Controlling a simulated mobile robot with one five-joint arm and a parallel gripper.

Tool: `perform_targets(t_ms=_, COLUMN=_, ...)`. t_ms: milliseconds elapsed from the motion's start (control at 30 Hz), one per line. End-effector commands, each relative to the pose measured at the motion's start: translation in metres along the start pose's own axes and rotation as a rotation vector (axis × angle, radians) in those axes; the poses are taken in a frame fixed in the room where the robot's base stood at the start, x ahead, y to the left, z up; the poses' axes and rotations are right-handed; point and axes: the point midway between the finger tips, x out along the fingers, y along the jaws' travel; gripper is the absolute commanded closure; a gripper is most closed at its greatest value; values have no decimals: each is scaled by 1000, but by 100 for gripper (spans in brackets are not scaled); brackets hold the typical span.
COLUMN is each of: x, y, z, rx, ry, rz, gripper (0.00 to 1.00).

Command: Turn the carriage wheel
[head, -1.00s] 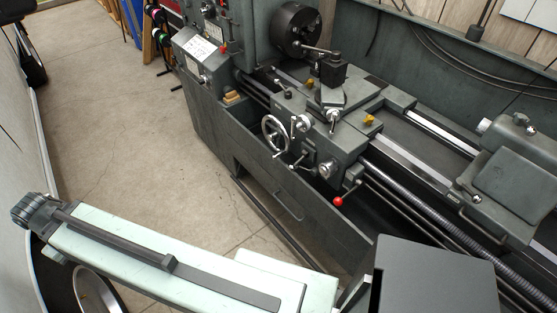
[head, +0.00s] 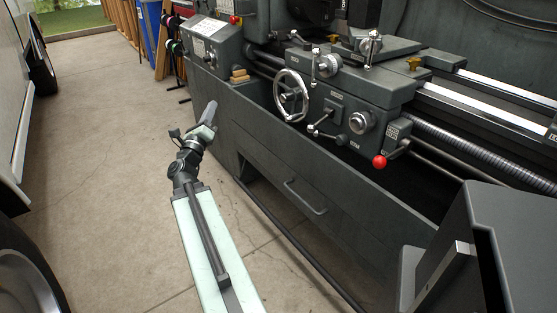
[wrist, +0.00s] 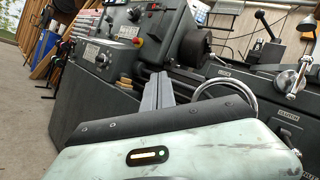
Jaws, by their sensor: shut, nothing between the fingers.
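The carriage wheel (head: 291,96) is a silver-rimmed handwheel on the front of the lathe carriage. It stands upright, right of my gripper in the head view. Part of its rim (wrist: 228,82) also shows in the wrist view, its lower part hidden behind my pale arm casing. My gripper (head: 210,112) is at the end of my outstretched arm, in front of the lathe's left end, apart from the wheel. Its grey fingers (wrist: 157,90) show in the wrist view left of the rim, shut and empty.
A red-knobbed lever (head: 379,161) sticks out right of the wheel. The lathe's dark front panel (head: 260,165) with a handle lies below it. The concrete floor (head: 110,150) on the left is open, with a white vehicle (head: 12,90) at the far left edge.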

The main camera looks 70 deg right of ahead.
Motion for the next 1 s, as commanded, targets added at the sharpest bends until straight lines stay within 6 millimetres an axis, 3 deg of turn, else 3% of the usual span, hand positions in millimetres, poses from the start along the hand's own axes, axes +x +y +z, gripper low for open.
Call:
perform_targets(t_ms=33, x=-7, y=-14, z=-67, rx=76, ry=74, rz=-129, gripper=100)
perform_targets(t_ms=100, x=-13, y=-48, z=-120, rx=172, ry=156, rz=-294, gripper=100)
perform_targets(t_ms=233, x=-30, y=-91, z=-181, rx=280, ry=240, rz=-509, gripper=100)
perform_targets(t_ms=333, x=-37, y=-106, z=-198, rx=313, ry=264, rz=-582, gripper=100)
perform_targets(t_ms=567, x=-31, y=-115, z=-199, rx=318, ry=268, rz=-599, gripper=100)
perform_targets(t_ms=1000, x=33, y=-155, z=-224, rx=316, ry=267, rz=-598, gripper=100)
